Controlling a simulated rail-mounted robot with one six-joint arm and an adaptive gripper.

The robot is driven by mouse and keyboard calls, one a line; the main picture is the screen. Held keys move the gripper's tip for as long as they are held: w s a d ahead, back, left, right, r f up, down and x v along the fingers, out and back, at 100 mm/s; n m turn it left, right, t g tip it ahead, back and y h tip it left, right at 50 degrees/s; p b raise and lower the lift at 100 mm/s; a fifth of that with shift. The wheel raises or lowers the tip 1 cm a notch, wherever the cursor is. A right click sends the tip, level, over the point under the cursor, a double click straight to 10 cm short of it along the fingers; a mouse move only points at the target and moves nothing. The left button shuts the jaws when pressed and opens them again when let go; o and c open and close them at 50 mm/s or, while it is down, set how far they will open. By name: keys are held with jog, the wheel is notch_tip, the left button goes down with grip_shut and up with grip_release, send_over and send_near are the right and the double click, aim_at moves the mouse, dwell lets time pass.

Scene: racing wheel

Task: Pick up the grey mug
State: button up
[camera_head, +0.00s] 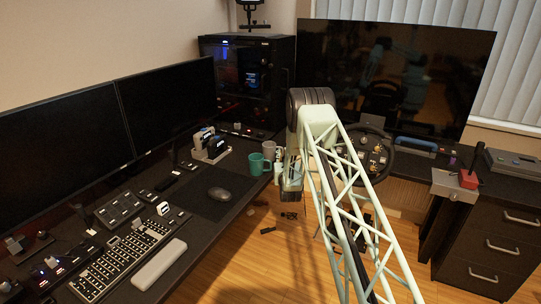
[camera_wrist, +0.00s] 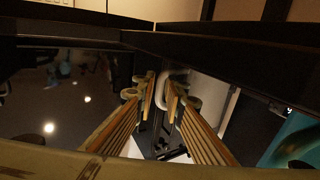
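The grey mug (camera_head: 269,149) stands at the right end of the desk in the head view, just behind a green mug (camera_head: 256,165). My gripper (camera_head: 290,183) is low beside the desk's right end, partly hidden by my arm. In the wrist view the two fingers of my gripper (camera_wrist: 161,92) are apart. A pale curved piece, which looks like a mug handle (camera_wrist: 163,78), shows near and between the tips. I cannot tell whether the fingers touch it. A teal surface (camera_wrist: 292,140), probably the green mug, shows at the lower right.
The dark desk (camera_head: 185,205) holds a mouse (camera_head: 219,194), a keyboard (camera_head: 125,258) and two monitors (camera_head: 65,138). A PC tower (camera_head: 252,77) stands behind the mugs. A steering wheel (camera_head: 376,158) and large screen (camera_head: 390,70) are to the right.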

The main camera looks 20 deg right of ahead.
dwell(0.5)
grip_shut()
jog(key=shift+r, duration=0.1)
jog(key=shift+r+p, duration=1.25)
jog(key=shift+r, duration=3.7)
